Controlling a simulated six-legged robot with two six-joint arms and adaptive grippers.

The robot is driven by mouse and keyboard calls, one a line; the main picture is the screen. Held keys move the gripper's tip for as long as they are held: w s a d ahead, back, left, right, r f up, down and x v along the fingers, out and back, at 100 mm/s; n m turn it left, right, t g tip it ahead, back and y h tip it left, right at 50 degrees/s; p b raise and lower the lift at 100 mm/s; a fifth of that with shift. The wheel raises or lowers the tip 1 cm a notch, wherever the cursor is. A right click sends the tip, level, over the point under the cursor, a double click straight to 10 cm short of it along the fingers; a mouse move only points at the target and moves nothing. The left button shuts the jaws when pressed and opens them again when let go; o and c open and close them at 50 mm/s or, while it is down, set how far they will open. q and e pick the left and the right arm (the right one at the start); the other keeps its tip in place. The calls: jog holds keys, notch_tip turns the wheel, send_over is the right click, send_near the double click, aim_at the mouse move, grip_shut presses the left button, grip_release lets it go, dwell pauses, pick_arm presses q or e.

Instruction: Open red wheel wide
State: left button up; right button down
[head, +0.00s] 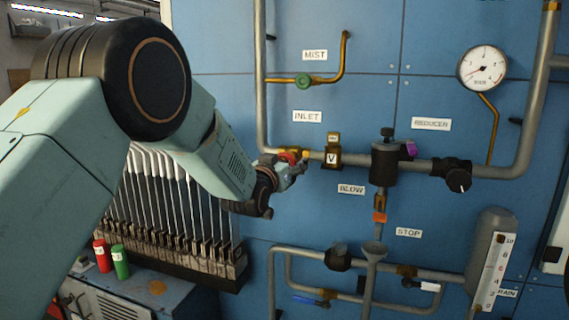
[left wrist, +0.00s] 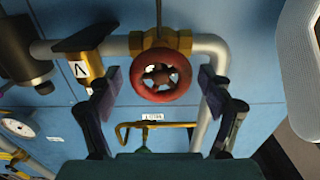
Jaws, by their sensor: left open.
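The red wheel (left wrist: 161,76) shows in the left wrist view, seen face-on on its valve on the grey pipe. In the head view it is mostly hidden behind my left gripper (head: 285,178), with only a bit of red showing by the jaws. My left gripper (left wrist: 163,108) is open, its two fingers standing to the left and right of the wheel with visible gaps. I cannot tell whether the fingertips reach the wheel's depth. The INLET label (head: 307,117) is on the panel above it. My right gripper is not in view.
A brass block marked V (head: 332,158) sits on the pipe just right of the wheel, then a dark reducer (head: 384,163) with a purple knob. A green MIST valve (head: 303,81) is above. A gauge (head: 483,68) is upper right.

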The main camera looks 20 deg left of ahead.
pick_arm(q)
jog(key=shift+c, duration=0.4)
jog(key=c, duration=1.1)
jog(key=shift+r+n, duration=0.1)
jog(key=shift+n, duration=0.2)
jog(key=n+p, duration=0.2)
jog(key=shift+a+n, duration=0.15)
jog(key=shift+n, duration=0.15)
jog(key=n+p, duration=0.1)
jog(key=n, duration=0.2)
jog(key=shift+n+p, duration=0.3)
jog(key=shift+p, duration=0.1)
jog(key=n+p, duration=0.1)
jog(key=n, duration=0.3)
jog(key=shift+a+p, duration=0.15)
jog(key=shift+p, duration=0.2)
jog(key=shift+f+n+p, duration=0.15)
jog(key=shift+n+p, duration=0.15)
jog(key=shift+n, duration=0.8)
jog(key=shift+f+n+p, duration=0.1)
jog(key=shift+n+p, duration=0.2)
jog(key=shift+n, duration=1.1)
